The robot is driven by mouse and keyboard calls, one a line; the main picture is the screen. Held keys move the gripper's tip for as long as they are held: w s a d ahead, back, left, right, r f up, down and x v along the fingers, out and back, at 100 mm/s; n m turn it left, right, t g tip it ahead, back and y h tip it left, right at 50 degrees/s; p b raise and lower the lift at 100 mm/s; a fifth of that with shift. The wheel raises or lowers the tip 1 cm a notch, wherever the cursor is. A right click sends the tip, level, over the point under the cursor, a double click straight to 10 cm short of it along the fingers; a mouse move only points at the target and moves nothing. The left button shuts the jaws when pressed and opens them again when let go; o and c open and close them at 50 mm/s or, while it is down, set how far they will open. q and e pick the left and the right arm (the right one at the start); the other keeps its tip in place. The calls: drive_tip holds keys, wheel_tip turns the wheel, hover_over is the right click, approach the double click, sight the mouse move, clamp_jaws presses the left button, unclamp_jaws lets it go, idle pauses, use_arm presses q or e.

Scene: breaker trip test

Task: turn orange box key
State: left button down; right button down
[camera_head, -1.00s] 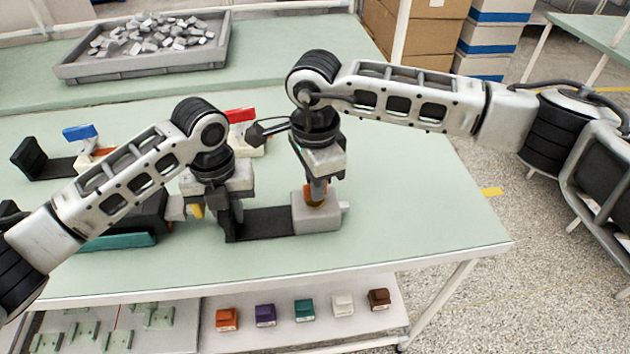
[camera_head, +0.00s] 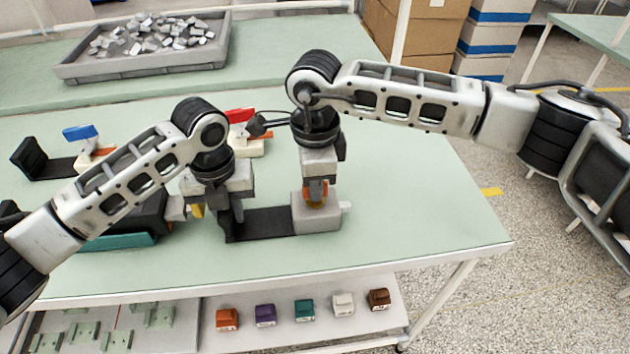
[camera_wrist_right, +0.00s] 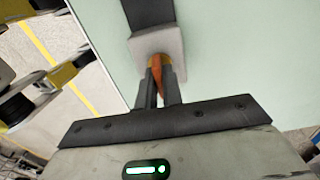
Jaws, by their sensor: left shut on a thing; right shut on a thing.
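A light grey box (camera_head: 317,222) with an orange key (camera_head: 318,203) on its top stands at the right end of a black base plate (camera_head: 268,222) on the table. My right gripper (camera_head: 318,190) comes down from above and is shut on the orange key. In the right wrist view, the right gripper's fingers (camera_wrist_right: 159,88) hold the orange key (camera_wrist_right: 156,66) above the grey box (camera_wrist_right: 168,42). My left gripper (camera_head: 230,225) is shut at the left end of the black base plate, on its upright part. Its fingertips are partly hidden.
A red-lever device (camera_head: 250,147) and a blue-lever device (camera_head: 92,150) stand further back. A grey tray (camera_head: 140,69) of metal pieces sits behind. Several coloured blocks (camera_head: 304,309) lie on the shelf below. The table's right side is clear.

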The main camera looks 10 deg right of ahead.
drive_tip(key=c, duration=1.5)
unclamp_jaws()
drive_tip(key=shift+c, duration=0.2)
wheel_tip(320, 180, up, 12)
use_arm(q)
drive_tip(key=c, duration=1.2)
unclamp_jaws()
